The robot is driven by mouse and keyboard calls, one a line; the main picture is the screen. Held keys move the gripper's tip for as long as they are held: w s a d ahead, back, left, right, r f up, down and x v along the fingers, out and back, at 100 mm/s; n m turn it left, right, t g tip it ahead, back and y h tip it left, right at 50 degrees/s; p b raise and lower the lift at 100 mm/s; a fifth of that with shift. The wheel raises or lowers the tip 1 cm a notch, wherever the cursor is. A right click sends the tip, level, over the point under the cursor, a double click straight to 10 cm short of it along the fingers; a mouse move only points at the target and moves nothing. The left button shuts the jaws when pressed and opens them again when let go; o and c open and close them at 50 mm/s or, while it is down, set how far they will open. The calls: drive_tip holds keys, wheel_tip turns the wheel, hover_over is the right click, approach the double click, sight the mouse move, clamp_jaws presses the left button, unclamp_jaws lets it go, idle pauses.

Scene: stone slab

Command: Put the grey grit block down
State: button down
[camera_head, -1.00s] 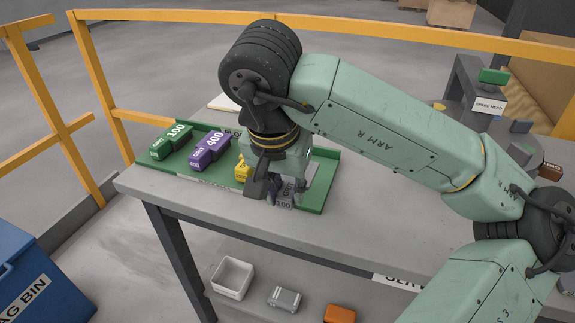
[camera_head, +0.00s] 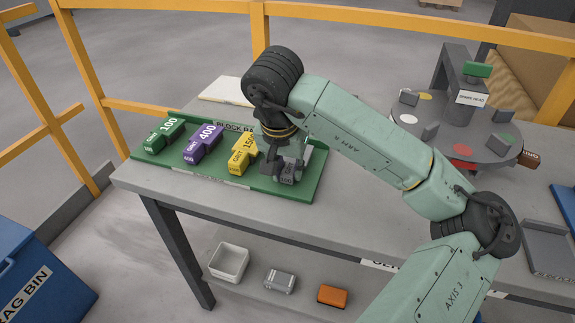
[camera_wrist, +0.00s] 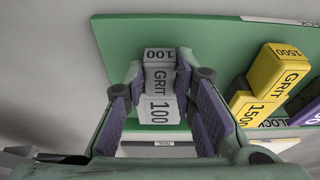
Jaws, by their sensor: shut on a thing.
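The grey grit block (camera_head: 290,172), marked GRIT 100 in the wrist view (camera_wrist: 160,80), is between my gripper's fingers. My gripper (camera_head: 284,168) is shut on it, with a purple-padded finger on each side in the wrist view (camera_wrist: 164,100). The block is at the right end of the green tray (camera_head: 309,187), to the right of the yellow 1500 block (camera_head: 243,154). I cannot tell whether its underside touches the tray floor. My gripper hides part of the block and the tray behind it in the head view.
A round grey table (camera_head: 445,140) with a post stands at the right. The grey bench (camera_head: 365,215) is clear between. Yellow rails (camera_head: 170,108) run behind.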

drive_tip(key=shift+f, duration=0.15)
drive_tip(key=c, duration=1.3)
unclamp_jaws()
drive_tip(key=shift+r, duration=0.3)
drive_tip(key=b+v, duration=0.1)
drive_tip(key=v, duration=1)
drive_tip(key=shift+s+r+b, duration=0.2)
drive_tip(key=shift+r+b, duration=0.1)
drive_tip(key=shift+r, duration=0.05)
